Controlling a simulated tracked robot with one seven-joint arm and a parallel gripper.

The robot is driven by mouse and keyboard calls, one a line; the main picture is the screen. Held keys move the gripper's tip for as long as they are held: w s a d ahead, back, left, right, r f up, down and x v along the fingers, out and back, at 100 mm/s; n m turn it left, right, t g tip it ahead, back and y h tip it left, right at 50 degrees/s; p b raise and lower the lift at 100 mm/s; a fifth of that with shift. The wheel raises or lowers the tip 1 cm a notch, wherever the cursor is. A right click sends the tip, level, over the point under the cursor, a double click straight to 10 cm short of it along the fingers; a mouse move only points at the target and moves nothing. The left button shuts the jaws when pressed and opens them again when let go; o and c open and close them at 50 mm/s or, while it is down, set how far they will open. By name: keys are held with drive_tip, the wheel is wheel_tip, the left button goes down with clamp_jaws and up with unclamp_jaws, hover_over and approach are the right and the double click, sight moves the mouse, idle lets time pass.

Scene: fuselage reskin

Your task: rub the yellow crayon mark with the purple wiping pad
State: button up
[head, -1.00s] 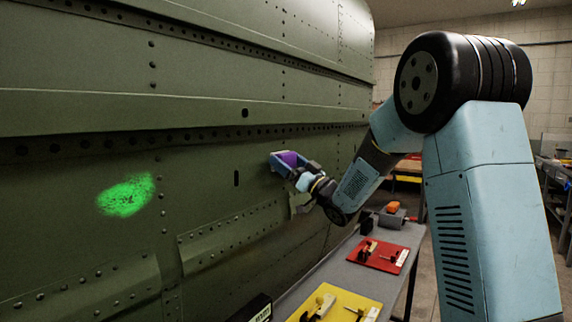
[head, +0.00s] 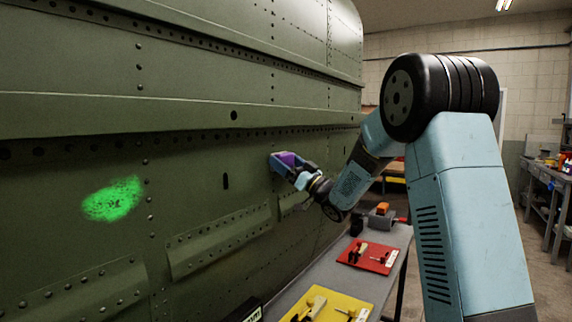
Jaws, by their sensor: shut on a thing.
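The purple wiping pad (head: 287,159) is held in my gripper (head: 284,167), whose light-blue fingers are shut on it. The pad is beside the green riveted fuselage skin (head: 205,150), and I cannot tell whether it touches. A bright green speckled mark (head: 112,199) shows on the skin at the left, well to the left of my gripper. No yellow crayon mark is visible on the skin in this view.
A grey bench (head: 300,288) runs along the fuselage below my arm. It carries a yellow tray (head: 340,301) and a red tray (head: 368,254) with small tools, and an orange item (head: 382,209) at its far end. Raised riveted strips cross the lower skin.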

sight(255, 159)
drive_tip(key=shift+s+a, duration=0.55)
drive_tip(key=shift+s, duration=0.2)
drive_tip(key=shift+s+a, duration=0.5)
drive_tip(key=shift+s, duration=0.25)
drive_tip(key=shift+s+a, duration=2.4)
drive_tip(key=shift+s, duration=0.3)
drive_tip(key=shift+s+d, duration=0.1)
drive_tip(key=shift+s+d, duration=0.85)
drive_tip(key=shift+d, duration=0.3)
drive_tip(key=shift+s+d, duration=0.85)
drive_tip(key=shift+d, duration=0.3)
drive_tip(key=shift+s+d, duration=0.9)
drive_tip(key=shift+d, duration=0.3)
